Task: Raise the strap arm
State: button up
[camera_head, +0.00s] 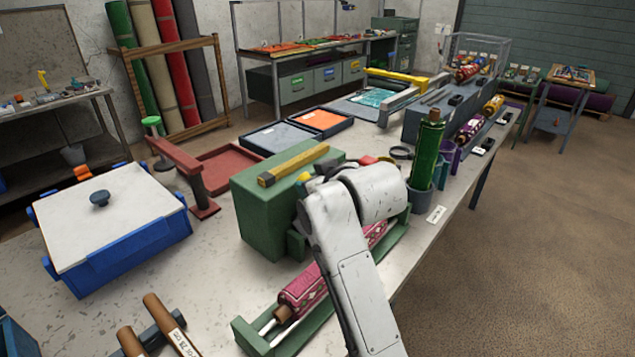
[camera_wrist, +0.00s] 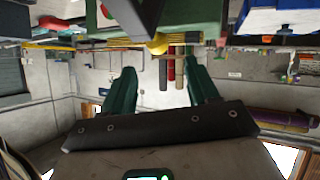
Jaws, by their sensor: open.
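A green block-shaped housing (camera_head: 262,212) stands on the table, with a yellow bar (camera_head: 293,164) lying along its top; this bar may be the strap arm, but I cannot be sure. A red bar on a post (camera_head: 176,156) stands farther left. In the wrist view, my gripper (camera_wrist: 160,72) has its two dark green fingers spread, with nothing between them. In the head view my forearm and wrist hide the fingers and part of the housing's right side.
A pink patterned roll (camera_head: 303,290) lies in a green cradle (camera_head: 260,340) in front. A blue box with a white lid (camera_head: 110,215) stands left. A green roll (camera_head: 428,150) stands upright in a grey cup at right. Flat trays (camera_head: 280,137) lie behind. Bare tabletop (camera_head: 215,262) shows left of the housing.

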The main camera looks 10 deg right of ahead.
jog(key=shift+c, duration=0.3)
